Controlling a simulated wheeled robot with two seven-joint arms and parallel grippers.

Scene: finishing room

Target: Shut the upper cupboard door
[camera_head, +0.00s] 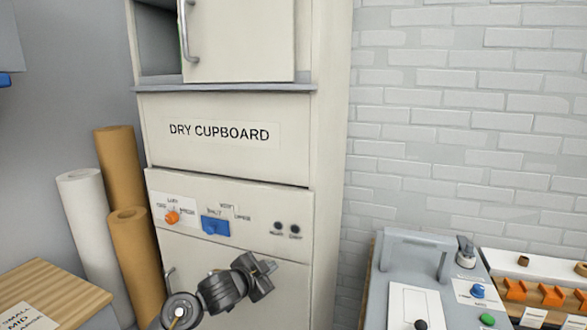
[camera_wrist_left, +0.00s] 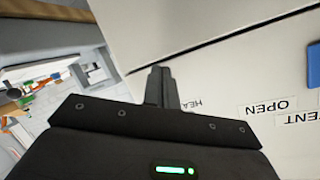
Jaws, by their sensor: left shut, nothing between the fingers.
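The upper cupboard door (camera_head: 245,42) is a cream panel at the top of the dry cupboard (camera_head: 220,155), cut off by the picture's top edge. It stands partly open, with a grey handle (camera_head: 189,32) along its left edge. The dark inside of the cupboard shows to the left of the door. My left gripper (camera_head: 268,266) is low in front of the cupboard, below the control panel and well below the upper door. In the left wrist view its fingers (camera_wrist_left: 161,72) are together and empty, close to the cupboard front. My right gripper is not in view.
The control panel (camera_head: 258,240) has an orange knob (camera_head: 172,217) and a blue switch (camera_head: 215,226). Brown and white rolls (camera_head: 85,225) lean at the cupboard's left. A wooden-topped bench (camera_head: 50,285) is at lower left. A grey bench unit (camera_head: 410,262) with fittings stands at lower right.

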